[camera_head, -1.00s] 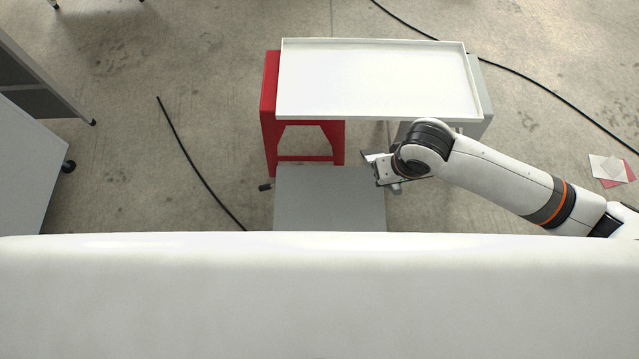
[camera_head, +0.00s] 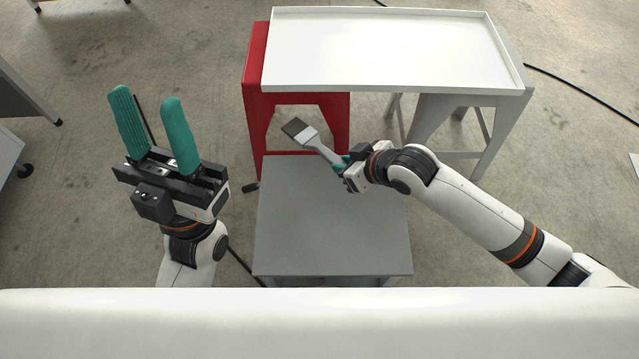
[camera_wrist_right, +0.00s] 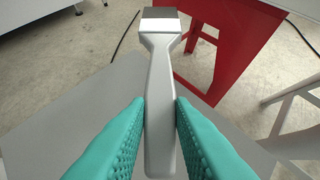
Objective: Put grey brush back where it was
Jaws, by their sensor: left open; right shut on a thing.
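The grey brush (camera_head: 314,143) has a light grey handle and dark bristles, which point up and left in the head view. My right gripper (camera_head: 343,163) is shut on its handle and holds it above the far part of a grey low table. In the right wrist view the brush (camera_wrist_right: 161,80) stands between the teal fingers of my right gripper (camera_wrist_right: 160,130), bristles away from me. My left gripper (camera_head: 155,125) is open and empty, to the left of the grey table, fingers pointing away from me.
The grey low table (camera_head: 330,225) has a bare top. Behind it a white tray (camera_head: 390,88) rests across a red stool (camera_head: 255,110) and a grey stool (camera_head: 470,110); the tray looks empty. A black cable (camera_head: 580,95) lies on the floor at right.

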